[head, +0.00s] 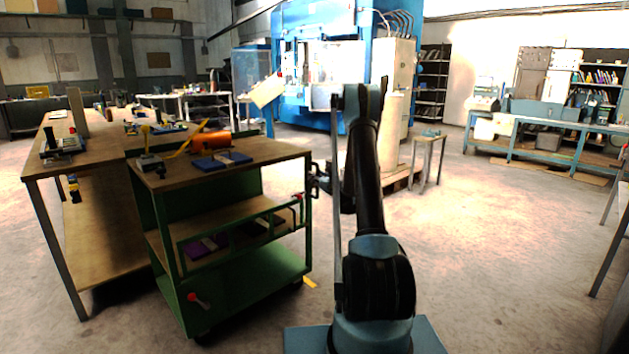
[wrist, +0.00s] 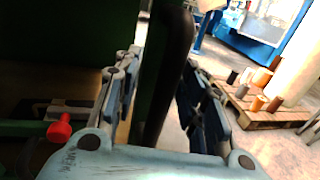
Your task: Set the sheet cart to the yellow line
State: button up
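The sheet cart (head: 225,284) is green with wooden shelves and stands left of my arm in the head view. Its dark handle (wrist: 174,65) runs upright between my fingers in the wrist view. My gripper (head: 321,180) is at the cart's right end; it also shows in the wrist view (wrist: 162,80). The fingers look open, one on each side of the handle, with gaps visible. Contact cannot be told. A short yellow strip (head: 310,282), perhaps part of the yellow line, shows on the floor by the cart's right front wheel; the rest is hidden.
A wooden workbench (head: 100,215) stands close on the cart's left. An orange cylinder (head: 211,141) and a blue book-like item (head: 220,161) lie on the cart top. A pallet (head: 398,181) and a small stool (head: 429,142) stand behind my arm. The right floor is open.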

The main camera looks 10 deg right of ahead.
jog(key=shift+s, duration=0.1)
jog(key=v, duration=1.1)
jog(key=shift+s+d, duration=0.2)
jog(key=shift+s, duration=0.15)
